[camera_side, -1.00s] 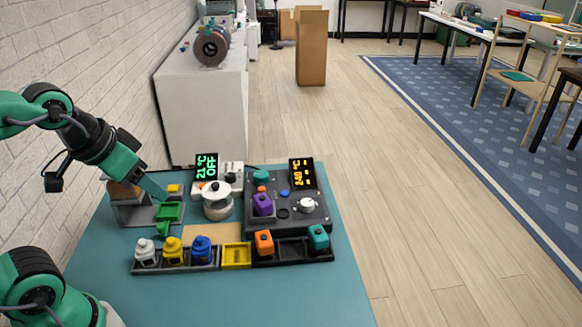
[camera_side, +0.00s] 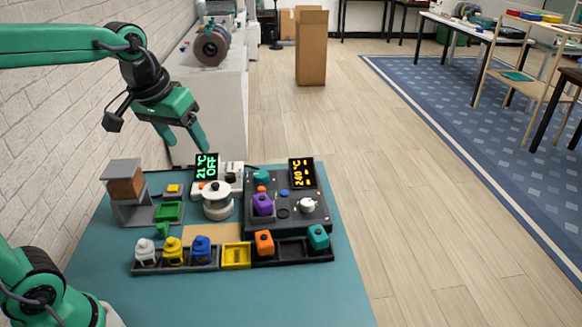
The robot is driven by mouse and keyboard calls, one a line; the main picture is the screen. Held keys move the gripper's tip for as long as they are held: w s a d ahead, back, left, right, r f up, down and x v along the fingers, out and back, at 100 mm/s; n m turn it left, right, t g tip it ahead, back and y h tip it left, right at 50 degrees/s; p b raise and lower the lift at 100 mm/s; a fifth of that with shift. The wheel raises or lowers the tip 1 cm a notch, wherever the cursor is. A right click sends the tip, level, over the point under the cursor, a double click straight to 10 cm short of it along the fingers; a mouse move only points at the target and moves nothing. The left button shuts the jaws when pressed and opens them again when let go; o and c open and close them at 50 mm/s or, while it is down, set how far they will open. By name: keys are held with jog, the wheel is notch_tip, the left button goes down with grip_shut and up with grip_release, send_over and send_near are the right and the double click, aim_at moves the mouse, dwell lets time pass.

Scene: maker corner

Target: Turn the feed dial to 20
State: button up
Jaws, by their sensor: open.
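A dark control panel (camera_side: 270,222) sits at the right of the teal work surface. A white round knob (camera_side: 307,205) is on its right half; I cannot read a scale or number on it. A larger white round part (camera_side: 217,201) stands left of the panel. No label shows which one is the feed dial. My gripper (camera_side: 188,147) is open and empty, in the air above the back left of the table, up and left of both, touching neither.
A green display (camera_side: 206,167) reads 21°C OFF; an amber display (camera_side: 302,173) reads 240 °C. A grey stand with a brown block (camera_side: 125,184) is at left. Trays with coloured pieces (camera_side: 236,256) line the front. The front table area is clear.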

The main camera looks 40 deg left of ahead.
jog(key=w+a+n+g, duration=0.1)
jog(key=w+n, duration=0.1)
jog(key=w, duration=0.7)
jog(key=n+g, duration=0.4)
jog(key=n, duration=0.2)
send_over(261, 173)
jog(key=shift+w+d+f, duration=0.1)
jog(key=shift+w+f, duration=0.05)
jog(key=shift+f, duration=4.1)
jog(key=shift+w+d+f, duration=0.1)
jog(key=shift+f, duration=4.1)
jog(key=shift+s+a+f, duration=0.1)
jog(key=shift+s+f, duration=0.05)
jog(key=shift+f, duration=1.8)
jog(key=shift+s+a+f, duration=0.1)
jog(key=shift+f, duration=1.8)
jog(key=c, duration=1)
